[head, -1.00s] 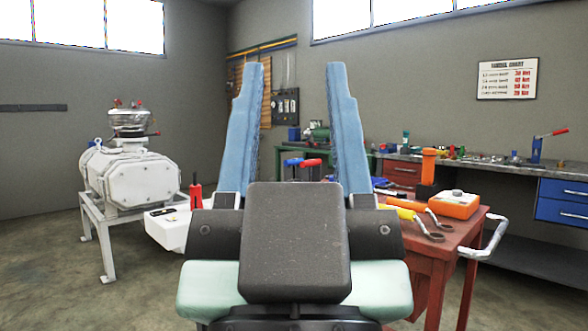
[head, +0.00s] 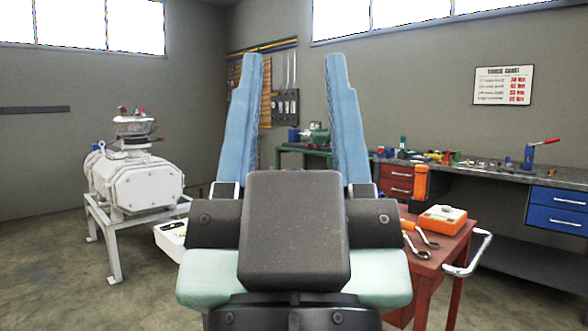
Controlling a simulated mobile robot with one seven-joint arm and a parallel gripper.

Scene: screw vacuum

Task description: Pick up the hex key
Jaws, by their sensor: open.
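My gripper (head: 292,66) is in the middle of the head view. Its two long blue fingers stand wide apart and the space between them is empty. I cannot make out a hex key. My own wrist and the dark gripper body hide the middle of the red cart and most of the white tray (head: 168,236) at its left, so a key there would be out of sight.
A white pump (head: 139,184) stands on a frame at left. A workbench (head: 480,170) runs along the back wall at right. Open floor lies at left.

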